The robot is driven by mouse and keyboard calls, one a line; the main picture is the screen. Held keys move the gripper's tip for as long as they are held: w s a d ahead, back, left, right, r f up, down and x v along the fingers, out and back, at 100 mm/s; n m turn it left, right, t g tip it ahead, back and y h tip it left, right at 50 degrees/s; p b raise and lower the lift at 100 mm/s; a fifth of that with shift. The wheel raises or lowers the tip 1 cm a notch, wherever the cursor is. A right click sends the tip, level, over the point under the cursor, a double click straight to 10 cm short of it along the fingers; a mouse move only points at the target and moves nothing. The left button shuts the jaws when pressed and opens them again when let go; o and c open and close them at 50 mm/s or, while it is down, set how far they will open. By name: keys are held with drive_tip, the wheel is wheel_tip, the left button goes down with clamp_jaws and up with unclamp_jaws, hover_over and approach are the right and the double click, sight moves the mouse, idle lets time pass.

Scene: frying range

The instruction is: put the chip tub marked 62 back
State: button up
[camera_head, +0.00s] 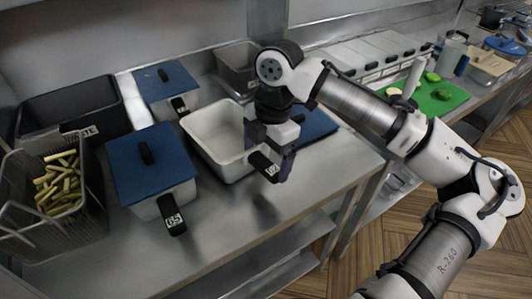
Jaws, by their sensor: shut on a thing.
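An open white tub (203,127) with no lid is at the middle of the steel counter. A black handle with a white tag (268,167) sticks out from its front right side; the tag is small and tilted, and may read 62. My gripper (282,163) is at this handle, pointing down, and is shut on it. My gripper and wrist hide part of the handle and the tub's right side. A dark shadow lies on the counter below the handle. I cannot tell whether the tub touches the counter.
A blue-lidded tub marked 65 (150,170) stands left; another blue-lidded tub (165,88) is behind. A fry basket (25,225) and black waste bin (70,103) are far left. A blue lid (319,124) shows right of my gripper. The front counter is bare.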

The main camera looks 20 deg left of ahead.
drive_tip(key=shift+f, duration=0.3)
idle(0.6)
drive_tip(key=o, duration=1.2)
drive_tip(key=shift+o, duration=0.2)
